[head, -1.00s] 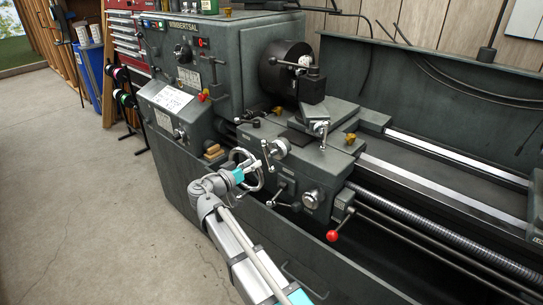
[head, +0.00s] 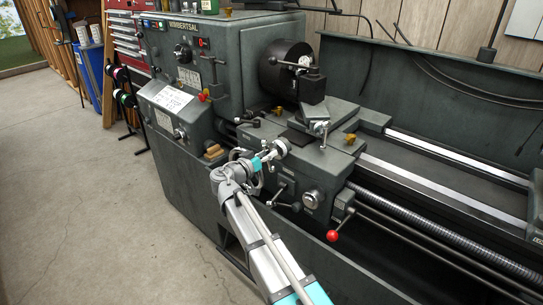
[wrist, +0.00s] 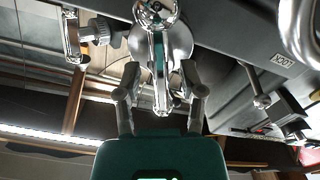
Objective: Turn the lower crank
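The lathe carriage carries a small crank (head: 320,128) on its upper slide and a lower chrome crank (head: 278,148) on the front. My gripper (head: 268,154) is right at the lower crank in the head view and hides part of it and of the handwheel behind. In the wrist view a shiny chrome handle (wrist: 158,45) with a rounded end lies between the two fingers of my gripper (wrist: 160,72). The fingers stand apart with gaps on both sides of it. I cannot tell whether either finger touches it.
A lever (head: 281,192), a round dial (head: 312,198) and a red-knobbed lever (head: 332,236) sit right of and below my gripper. The lathe headstock (head: 205,70) rises behind. Open concrete floor (head: 60,190) lies to the left.

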